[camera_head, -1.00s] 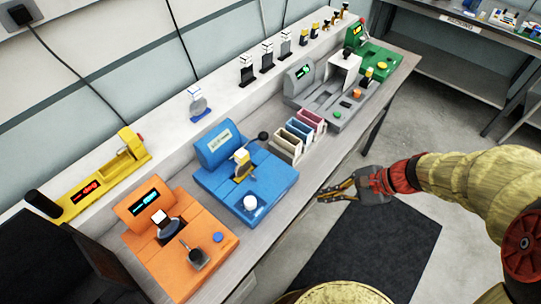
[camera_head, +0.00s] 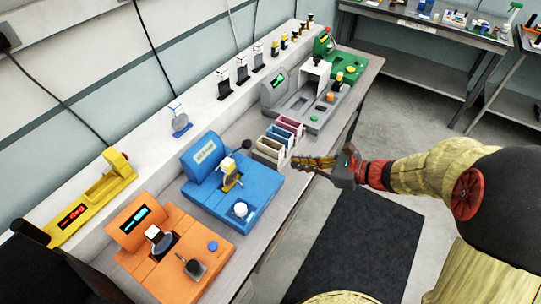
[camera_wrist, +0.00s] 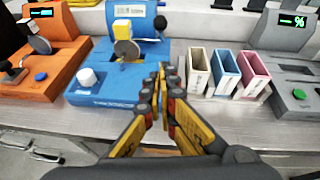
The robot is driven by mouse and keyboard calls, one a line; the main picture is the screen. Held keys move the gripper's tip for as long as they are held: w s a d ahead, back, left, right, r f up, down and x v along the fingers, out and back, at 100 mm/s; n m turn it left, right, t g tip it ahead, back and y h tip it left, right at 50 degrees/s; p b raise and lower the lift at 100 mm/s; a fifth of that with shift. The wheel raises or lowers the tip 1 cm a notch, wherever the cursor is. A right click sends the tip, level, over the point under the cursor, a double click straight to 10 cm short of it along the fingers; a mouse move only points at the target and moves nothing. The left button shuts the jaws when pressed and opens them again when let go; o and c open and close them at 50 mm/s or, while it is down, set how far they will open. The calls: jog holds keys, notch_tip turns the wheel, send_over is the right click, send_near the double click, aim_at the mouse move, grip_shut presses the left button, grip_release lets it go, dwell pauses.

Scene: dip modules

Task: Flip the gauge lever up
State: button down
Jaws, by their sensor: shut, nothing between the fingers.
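The blue module (camera_head: 250,190) sits on the bench with a pale label panel, a yellow-topped holder with a round disc, and a white knob. A black ball-ended lever (camera_head: 246,144) stands at its right rear side; it also shows in the wrist view (camera_wrist: 160,22), beyond my fingers. I cannot tell the lever's exact tilt. My gripper (camera_head: 297,162) is shut and empty at the bench's front edge, near the coloured bins. In the wrist view its fingertips (camera_wrist: 160,72) point at the gap between the blue module (camera_wrist: 103,92) and the bins, apart from the lever.
White, blue and pink bins (camera_head: 268,149) stand just right of the blue module. An orange module (camera_head: 170,277) is to its left. A grey module (camera_head: 307,117) and a green one (camera_head: 345,70) stand farther along. A white ledge (camera_head: 150,157) runs behind.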

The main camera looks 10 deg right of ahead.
jog(key=b+x, duration=0.3)
jog(key=x, duration=0.7)
jog(key=shift+s+f, duration=0.1)
jog(key=shift+f, duration=0.15)
jog(key=shift+w+a+r+b, duration=0.2)
jog(key=shift+w+a+r, duration=0.1)
jog(key=shift+a, duration=0.15)
jog(key=shift+w+a+r+b, duration=0.2)
jog(key=shift+w+a+r, duration=0.1)
jog(key=shift+a, duration=0.2)
jog(key=shift+w+a+r, duration=0.35)
jog(key=shift+a, duration=0.2)
jog(key=shift+r, duration=0.2)
jog(key=shift+w+a+r+h+p, duration=0.1)
jog(key=shift+a+r+h+p, duration=0.15)
jog(key=shift+p, duration=0.75)
